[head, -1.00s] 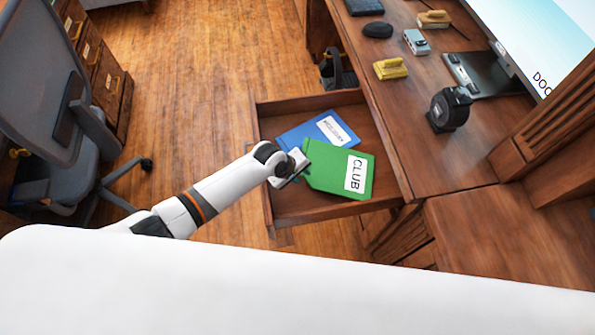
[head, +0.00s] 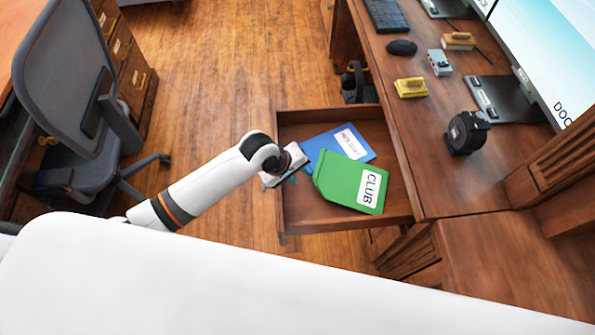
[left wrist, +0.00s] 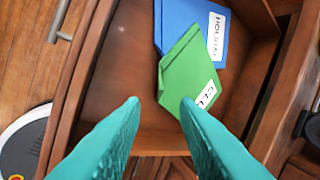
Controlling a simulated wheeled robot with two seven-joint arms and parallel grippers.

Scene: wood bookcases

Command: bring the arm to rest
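My left gripper (head: 290,176) is over the left side of an open drawer (head: 290,215), by the arm's white end link. In the left wrist view its two teal fingers (left wrist: 160,108) are spread apart with nothing between them. In the drawer lies a green folder (head: 343,180) labelled CLUB, partly over a blue folder (head: 357,148). Both also show in the left wrist view, the green one (left wrist: 182,75) just beyond the fingertips and the blue one (left wrist: 182,20) behind it. My right gripper is in neither view.
The wooden desk (head: 435,180) on the right holds a black tape dispenser (head: 466,132), a yellow stapler-like item (head: 411,88), a mouse (head: 401,47) and a keyboard (head: 385,15). An office chair (head: 75,100) stands at the left. Wooden floor (head: 215,80) is clear between.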

